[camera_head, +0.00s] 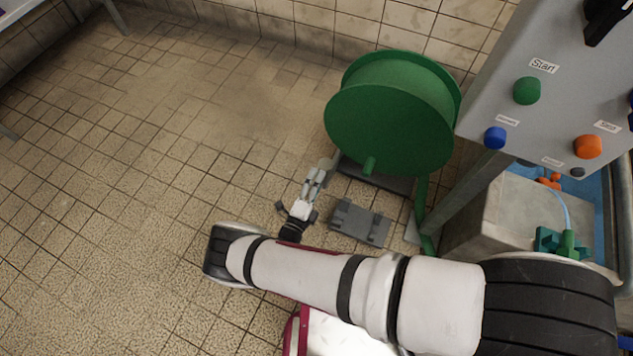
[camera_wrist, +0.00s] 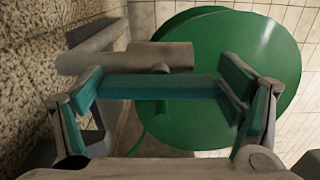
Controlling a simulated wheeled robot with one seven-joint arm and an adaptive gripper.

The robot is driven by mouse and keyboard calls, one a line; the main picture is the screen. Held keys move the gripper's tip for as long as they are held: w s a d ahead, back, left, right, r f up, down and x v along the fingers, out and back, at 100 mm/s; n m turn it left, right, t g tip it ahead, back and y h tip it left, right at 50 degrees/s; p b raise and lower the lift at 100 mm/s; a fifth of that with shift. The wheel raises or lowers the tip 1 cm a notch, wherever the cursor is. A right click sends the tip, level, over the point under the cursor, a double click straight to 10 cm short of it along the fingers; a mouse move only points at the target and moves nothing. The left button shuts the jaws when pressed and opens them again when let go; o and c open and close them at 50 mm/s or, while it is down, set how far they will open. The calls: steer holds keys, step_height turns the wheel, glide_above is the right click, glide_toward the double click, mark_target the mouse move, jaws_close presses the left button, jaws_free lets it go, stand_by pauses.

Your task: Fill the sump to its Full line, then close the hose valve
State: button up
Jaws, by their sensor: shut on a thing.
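My gripper (camera_head: 314,180) reaches low beside the green hose reel (camera_head: 385,125), at a short grey pipe piece (camera_head: 326,164). In the wrist view, its teal-padded fingers (camera_wrist: 165,100) stand apart with a teal bar (camera_wrist: 160,88) spanning between them, just in front of the grey pipe piece (camera_wrist: 125,58). The bar looks like the hose valve's handle, but I cannot be sure. Blue surfaces (camera_head: 594,200) at the right, behind the concrete block, may belong to the sump. I cannot see a Full line or water level.
A grey control panel (camera_head: 560,85) with a green Start button (camera_head: 526,90), a blue knob (camera_head: 495,138) and an orange knob (camera_head: 588,146) stands at the right. A concrete block (camera_head: 505,215) and a green fitting (camera_head: 562,243) are below it. The tiled floor at left is clear.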

steer(key=shift+n, duration=0.3)
steer(key=o, duration=1)
steer(key=v, duration=1.2)
